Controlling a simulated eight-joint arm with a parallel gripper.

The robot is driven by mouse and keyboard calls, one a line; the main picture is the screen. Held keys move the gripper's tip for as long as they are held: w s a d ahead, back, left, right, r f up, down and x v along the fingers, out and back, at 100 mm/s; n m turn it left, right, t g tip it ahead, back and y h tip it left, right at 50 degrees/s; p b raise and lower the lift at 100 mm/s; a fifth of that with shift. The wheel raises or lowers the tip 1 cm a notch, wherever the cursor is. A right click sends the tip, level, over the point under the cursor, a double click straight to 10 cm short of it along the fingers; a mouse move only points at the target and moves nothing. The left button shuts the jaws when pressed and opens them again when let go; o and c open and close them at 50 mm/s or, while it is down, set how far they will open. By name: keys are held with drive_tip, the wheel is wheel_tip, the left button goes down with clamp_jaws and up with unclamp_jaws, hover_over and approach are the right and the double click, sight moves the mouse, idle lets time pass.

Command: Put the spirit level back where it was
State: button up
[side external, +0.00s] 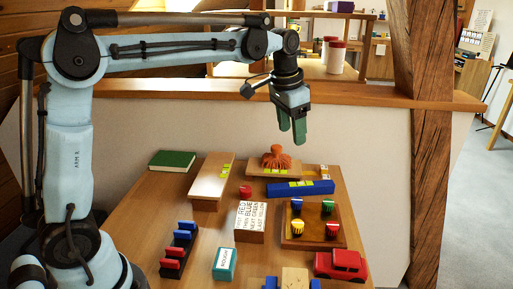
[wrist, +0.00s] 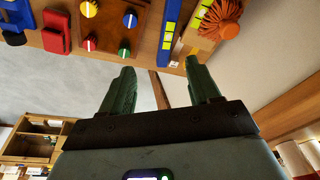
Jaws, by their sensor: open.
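The spirit level looks to be the blue bar (side external: 318,187) with yellow-green marks, lying across the back right of the table; it also shows at the top of the wrist view (wrist: 172,22). My gripper (side external: 292,136) is in the air above the back of the table, fingers pointing down, apart from the bar. In the wrist view its two green fingers (wrist: 160,68) are spread with nothing between them. Just behind the bar is a wooden piece (side external: 262,172) with yellow-green marks and an orange octopus-like figure (side external: 276,157) on it.
A timber post (side external: 425,150) rises at right.

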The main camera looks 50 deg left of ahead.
drive_tip(key=s+f+n+t, duration=0.1)
drive_tip(key=s+f+t, duration=0.1)
drive_tip(key=s, duration=0.7)
drive_tip(key=s+f+n+t, duration=0.2)
drive_tip(key=s+f, duration=0.3)
drive_tip(key=s, duration=0.4)
drive_tip(key=shift+d+t, duration=0.45)
drive_tip(key=shift+t, duration=0.05)
